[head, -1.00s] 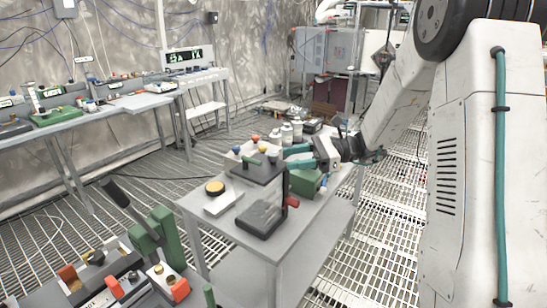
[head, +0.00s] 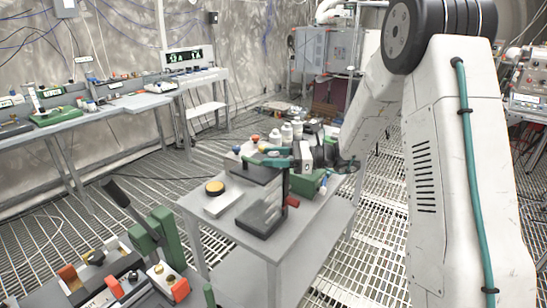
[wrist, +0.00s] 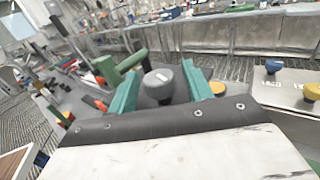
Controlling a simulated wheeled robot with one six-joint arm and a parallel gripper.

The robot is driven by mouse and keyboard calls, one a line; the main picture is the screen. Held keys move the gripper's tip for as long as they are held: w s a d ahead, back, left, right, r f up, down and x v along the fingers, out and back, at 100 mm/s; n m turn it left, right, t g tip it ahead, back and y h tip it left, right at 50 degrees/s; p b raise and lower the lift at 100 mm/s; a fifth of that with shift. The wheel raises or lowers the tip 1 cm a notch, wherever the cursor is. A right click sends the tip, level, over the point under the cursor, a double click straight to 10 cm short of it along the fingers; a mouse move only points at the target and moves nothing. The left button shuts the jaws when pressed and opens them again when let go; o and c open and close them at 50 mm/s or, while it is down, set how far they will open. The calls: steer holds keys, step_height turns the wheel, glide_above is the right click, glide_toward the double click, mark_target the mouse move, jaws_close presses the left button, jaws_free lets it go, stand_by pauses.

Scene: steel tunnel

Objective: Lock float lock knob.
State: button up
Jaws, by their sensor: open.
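A dark stand with a flat black top plate (head: 252,174) and a black base (head: 258,222) is on the grey table. In the wrist view a round dark grey knob (wrist: 158,83) with a white mark on top sits between my teal fingers; I take it to be the float lock knob. My gripper (wrist: 160,88) is open, one finger on each side of the knob; contact cannot be told. In the head view my gripper (head: 277,157) is over the stand's top plate, and the knob cannot be made out.
A yellow round button (head: 214,187) on a white box is left of the stand. White bottles (head: 287,132) stand behind the gripper. A green box (head: 306,184) is to the right. A bench with green levers (head: 160,232) is at front left.

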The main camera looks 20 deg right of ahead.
steer(key=c, duration=0.9)
steer(key=shift+c, duration=0.2)
steer(key=shift+m+t, duration=0.3)
steer(key=shift+t, duration=0.1)
steer(key=m+t+h, duration=0.3)
steer(key=t, duration=0.1)
steer(key=shift+s+t, duration=0.1)
steer(key=shift+t, duration=0.2)
steer(key=m+t+h, duration=0.5)
steer(key=h, duration=0.2)
steer(key=shift+m, duration=0.4)
steer(key=shift+h, duration=0.3)
steer(key=o, duration=0.9)
steer(key=shift+o, duration=0.2)
